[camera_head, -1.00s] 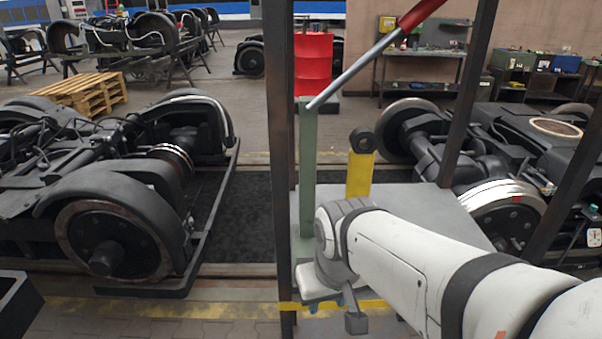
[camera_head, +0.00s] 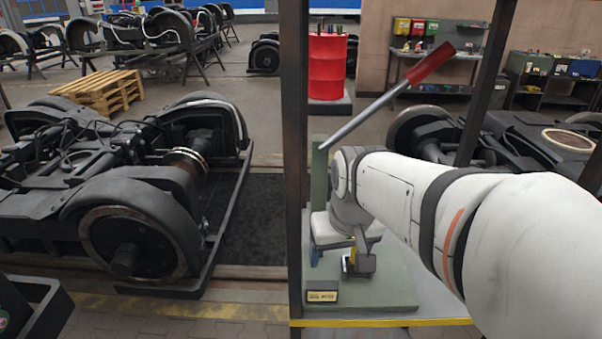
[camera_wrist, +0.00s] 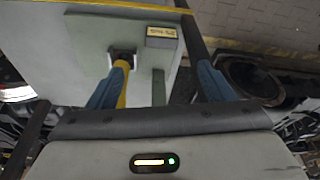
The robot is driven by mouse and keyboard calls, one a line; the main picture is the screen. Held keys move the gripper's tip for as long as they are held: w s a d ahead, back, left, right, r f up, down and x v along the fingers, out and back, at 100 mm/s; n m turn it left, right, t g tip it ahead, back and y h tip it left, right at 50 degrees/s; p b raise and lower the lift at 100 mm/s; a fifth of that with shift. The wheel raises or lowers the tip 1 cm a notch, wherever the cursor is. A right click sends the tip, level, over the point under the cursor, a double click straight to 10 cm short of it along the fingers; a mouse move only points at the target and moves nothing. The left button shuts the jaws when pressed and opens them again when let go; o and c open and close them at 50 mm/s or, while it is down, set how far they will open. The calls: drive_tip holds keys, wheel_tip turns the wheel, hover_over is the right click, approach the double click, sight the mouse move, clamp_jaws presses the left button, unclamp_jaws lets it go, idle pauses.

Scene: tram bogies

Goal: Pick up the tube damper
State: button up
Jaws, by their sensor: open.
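The tube damper shows in the wrist view as a yellow tube (camera_wrist: 123,85) with a dark lower mount on a pale green plate (camera_wrist: 85,50). In the head view only a small yellow part low down (camera_head: 366,264) shows; my arm hides the rest. My gripper (camera_wrist: 159,68) is open, its two blue fingers pointing toward the plate. The yellow tube lies between the fingers in the picture, close beside the left one. Whether they touch I cannot tell. Nothing is seen gripped.
A green post (camera_wrist: 158,88) stands beside the damper, with a grey lever with red handle (camera_head: 432,62) above it. A dark upright (camera_head: 294,150) stands left of the plate. Bogies (camera_head: 125,215) stand on both sides. A red drum (camera_head: 327,66) stands behind.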

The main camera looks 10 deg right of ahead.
drive_tip(key=w+d+r+m, duration=0.1)
drive_tip(key=w+d+r, duration=0.2)
drive_tip(key=w, duration=0.1)
drive_tip(key=w+d+r+t, duration=0.1)
drive_tip(key=w+d+r, duration=0.3)
drive_tip(key=w+d+r+m+h, duration=0.1)
drive_tip(key=w+d+r, duration=0.3)
drive_tip(key=w, duration=0.1)
drive_tip(key=shift+w+m, duration=0.1)
drive_tip(key=shift+m, duration=0.2)
drive_tip(key=shift+t, duration=0.3)
drive_tip(key=x, duration=0.2)
drive_tip(key=p+x, duration=0.1)
drive_tip(key=x, duration=0.4)
drive_tip(key=shift+w+d+f, duration=0.1)
drive_tip(key=shift+d+f, duration=0.05)
drive_tip(key=shift+d, duration=0.3)
drive_tip(key=shift+c, duration=0.3)
clamp_jaws()
